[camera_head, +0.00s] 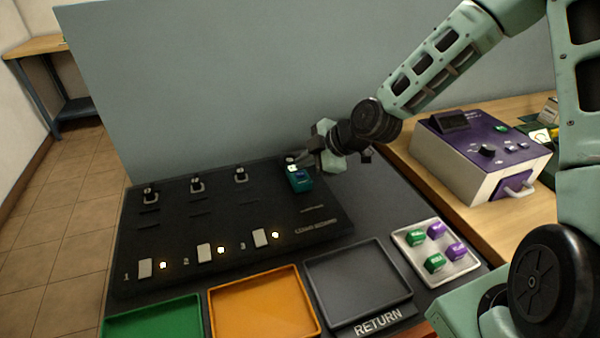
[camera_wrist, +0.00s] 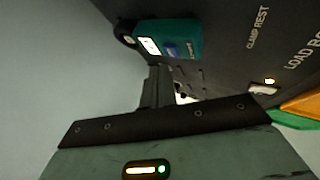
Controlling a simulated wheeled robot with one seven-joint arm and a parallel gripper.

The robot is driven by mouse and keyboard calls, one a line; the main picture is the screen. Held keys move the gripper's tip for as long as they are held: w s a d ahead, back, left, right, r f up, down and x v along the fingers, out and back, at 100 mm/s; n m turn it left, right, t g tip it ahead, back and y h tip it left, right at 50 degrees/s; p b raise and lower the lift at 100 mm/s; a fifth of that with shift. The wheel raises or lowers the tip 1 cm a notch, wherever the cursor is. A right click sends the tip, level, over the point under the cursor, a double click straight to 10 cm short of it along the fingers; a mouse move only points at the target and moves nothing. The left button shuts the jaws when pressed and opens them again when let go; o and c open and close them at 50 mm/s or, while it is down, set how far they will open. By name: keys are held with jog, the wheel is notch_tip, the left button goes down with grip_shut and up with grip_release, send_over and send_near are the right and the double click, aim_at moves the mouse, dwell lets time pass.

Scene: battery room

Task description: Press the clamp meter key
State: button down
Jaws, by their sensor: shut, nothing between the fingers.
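The clamp meter (camera_head: 299,179) is a small teal-green device with a white display and a blue key. It lies at the far right end of the black load board (camera_head: 230,225). In the wrist view the clamp meter (camera_wrist: 170,40) shows its pale display, its blue key (camera_wrist: 172,50) and a dark ring at one end.
Green, orange (camera_head: 262,303) and grey "RETURN" (camera_head: 357,283) trays line the front. A white tray (camera_head: 470,262) of green and purple blocks stands right. A purple-topped instrument (camera_head: 480,145) sits on the wooden bench. Several black hooks stand along the board's back, before a grey wall panel.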

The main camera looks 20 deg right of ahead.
aim_at(303, 179)
jog(key=shift+r+p, duration=1.95)
jog(key=shift+r, duration=0.6)
jog(key=shift+f, duration=0.1)
jog(key=shift+s+a, duration=0.3)
jog(key=s+a+r+m+g+h, duration=0.1)
jog(key=s+a+m+g, duration=0.15)
jog(key=s, duration=0.45)
jog(key=s+a+r+m+g+h, duration=0.1)
jog(key=s+a+g+h, duration=0.1)
jog(key=s+a, duration=0.3)
jog(key=s+r+m+g+h, duration=0.1)
jog(key=s+r+m, duration=0.2)
jog(key=s, duration=0.6)
jog(key=s+d+r+m+g+h, duration=0.1)
jog(key=s+r+m, duration=0.2)
jog(key=s, duration=0.6)
jog(key=shift+s+r+h, duration=0.3)
jog(key=shift+s+r, duration=0.05)
jog(key=shift+r, duration=0.1)
